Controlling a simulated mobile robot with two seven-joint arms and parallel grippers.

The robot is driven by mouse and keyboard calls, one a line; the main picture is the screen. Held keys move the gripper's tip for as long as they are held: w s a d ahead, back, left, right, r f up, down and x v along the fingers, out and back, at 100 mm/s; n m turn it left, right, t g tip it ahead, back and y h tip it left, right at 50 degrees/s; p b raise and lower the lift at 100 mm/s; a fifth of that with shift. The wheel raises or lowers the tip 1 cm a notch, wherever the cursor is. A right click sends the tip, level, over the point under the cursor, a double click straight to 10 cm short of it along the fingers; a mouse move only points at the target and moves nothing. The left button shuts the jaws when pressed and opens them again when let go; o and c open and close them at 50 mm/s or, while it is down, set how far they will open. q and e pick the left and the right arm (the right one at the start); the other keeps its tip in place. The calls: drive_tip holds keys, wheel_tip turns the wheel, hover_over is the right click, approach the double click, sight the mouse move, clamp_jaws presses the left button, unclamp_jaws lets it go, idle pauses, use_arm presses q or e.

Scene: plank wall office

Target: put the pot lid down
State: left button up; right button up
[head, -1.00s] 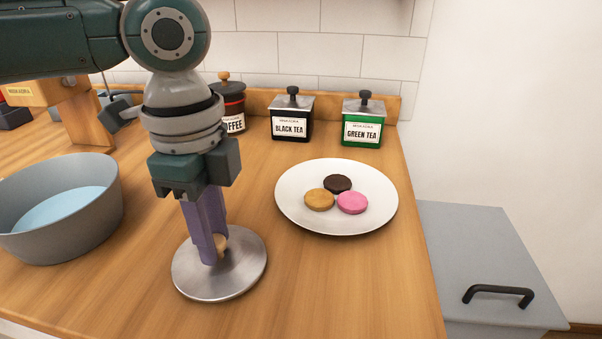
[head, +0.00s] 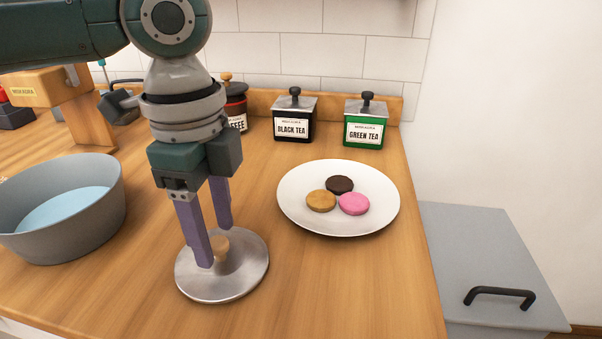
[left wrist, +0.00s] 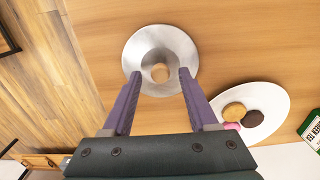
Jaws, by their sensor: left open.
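The pot lid (head: 240,278) is a round silver metal disc with a wooden knob (head: 221,248). It lies flat on the wooden counter, in front of the plate and to the right of the pot. My left gripper (head: 215,245) points down over it, its purple fingers apart on either side of the knob. In the left wrist view the lid (left wrist: 182,50) shows whole, with the knob between the open fingertips and clear of both. The grey pot (head: 110,215) stands open at the left with pale blue inside. My right gripper is not in view.
A white plate (head: 339,225) with three cookies is right of the lid. Black tea (head: 292,128), green tea (head: 363,131) and coffee (head: 236,108) jars stand along the back. The counter's right edge drops to a grey cabinet (head: 480,250). Counter in front of the plate is clear.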

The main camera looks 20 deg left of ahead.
sight(218, 242)
use_arm(q)
wheel_tip(218, 242, up, 10)
drive_tip(key=r+p, duration=0.1)
drive_tip(key=s+d+f+n+h, duration=0.1)
drive_tip(key=s+d+f, duration=0.1)
drive_tip(key=d+f, duration=0.1)
drive_tip(key=s+d+f+n+t+h, duration=0.1)
drive_tip(key=s+d+f+n, duration=0.1)
drive_tip(key=s+d+f, duration=0.1)
drive_tip(key=s+d+f+n+t+h, duration=0.1)
drive_tip(key=s+d+f, duration=0.1)
drive_tip(key=d, duration=0.3)
drive_tip(key=shift+s+d+f, duration=0.15)
drive_tip(key=shift+d+f, duration=0.15)
drive_tip(key=shift+f, duration=0.5)
drive_tip(key=s+a+f+n+t+y, duration=0.1)
drive_tip(key=s+a+f+n+y, duration=0.1)
drive_tip(key=s+a+n, duration=0.6)
drive_tip(key=shift+s+a+f+n+t+y, duration=0.3)
drive_tip(key=shift+s+f+n+y, duration=0.1)
drive_tip(key=shift+n, duration=0.4)
drive_tip(key=shift+r+p, duration=0.15)
drive_tip(key=shift+p, duration=0.2)
